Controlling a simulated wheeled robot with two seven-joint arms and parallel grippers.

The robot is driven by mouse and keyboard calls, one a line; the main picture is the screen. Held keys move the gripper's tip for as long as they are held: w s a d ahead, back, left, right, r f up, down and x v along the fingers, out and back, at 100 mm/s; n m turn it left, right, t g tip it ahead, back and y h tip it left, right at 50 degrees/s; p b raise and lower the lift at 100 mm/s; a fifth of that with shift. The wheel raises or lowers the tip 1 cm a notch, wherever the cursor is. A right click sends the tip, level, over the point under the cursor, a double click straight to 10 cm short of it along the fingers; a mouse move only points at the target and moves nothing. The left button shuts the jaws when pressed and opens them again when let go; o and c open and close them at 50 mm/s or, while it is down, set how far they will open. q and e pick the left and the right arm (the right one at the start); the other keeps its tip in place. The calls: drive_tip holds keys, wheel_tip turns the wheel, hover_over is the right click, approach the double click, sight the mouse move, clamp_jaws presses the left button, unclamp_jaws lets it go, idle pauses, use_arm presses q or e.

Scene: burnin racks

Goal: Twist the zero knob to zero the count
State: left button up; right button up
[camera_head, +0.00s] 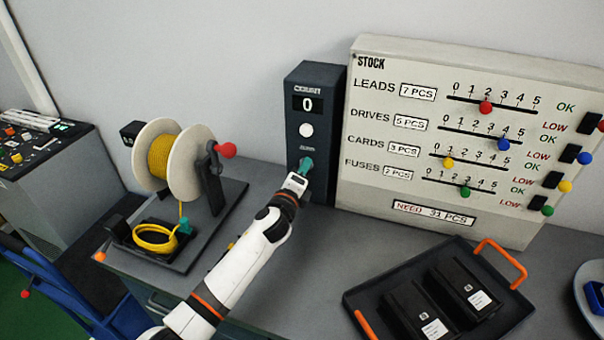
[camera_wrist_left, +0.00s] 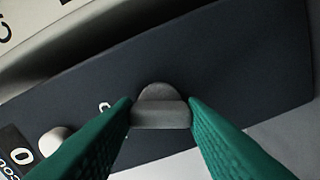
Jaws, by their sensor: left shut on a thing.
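The dark count box (camera_head: 297,87) stands upright against the wall, left of the stock board. Its display (camera_head: 307,104) reads 0, with a round white button (camera_head: 306,130) below it. My left gripper (camera_head: 306,166), with green fingers, is at the lower front of the box, shut on the zero knob. In the left wrist view the grey zero knob (camera_wrist_left: 160,110) sits between the fingertips of my left gripper (camera_wrist_left: 160,118). In the head view the fingers hide the knob. The white button (camera_wrist_left: 53,140) and the display (camera_wrist_left: 20,155) also show in the wrist view. My right gripper is not in view.
The stock board (camera_head: 470,75) with sliders stands right of the box. A black tray (camera_head: 375,297) with orange handles holds dark packs at front right. A cable reel (camera_head: 155,155) with yellow cord stands left.

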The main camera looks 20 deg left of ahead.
use_arm(q)
drive_tip(key=shift+n+b, duration=0.3)
drive_tip(key=shift+n, duration=1.9)
drive_tip(key=o, duration=1)
drive_tip(key=s+b, duration=0.2)
drive_tip(key=s, duration=1)
drive_tip(key=shift+a, duration=0.2)
